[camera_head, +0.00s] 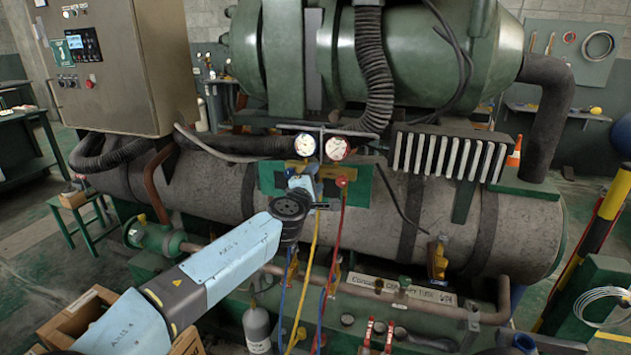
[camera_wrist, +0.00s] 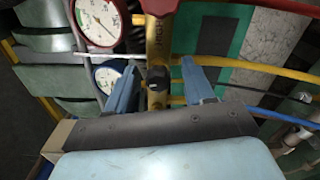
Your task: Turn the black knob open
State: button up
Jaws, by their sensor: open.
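The black knob (camera_wrist: 157,77) sits on a brass manifold bar (camera_wrist: 158,38) in the wrist view. My gripper (camera_wrist: 158,68) is open, with one blue finger on each side of the knob. A gap shows beside the knob on both sides, and I cannot tell if a finger touches it. In the head view, my gripper (camera_head: 303,186) is at the green panel (camera_head: 357,190), below the gauges, and hides the knob. A red knob (camera_wrist: 160,5) is on the same bar, and it also shows in the head view (camera_head: 341,182) to the right of my gripper.
Two round gauges, one with a white face (camera_head: 305,145) and one with red marks (camera_head: 336,148), stand just above my gripper. A yellow hose (camera_head: 311,258), a red hose (camera_head: 337,235) and a blue hose (camera_head: 283,290) hang below. A large grey cylinder (camera_head: 440,220) lies behind.

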jog(key=v, duration=1.3)
jog(key=shift+s, duration=0.4)
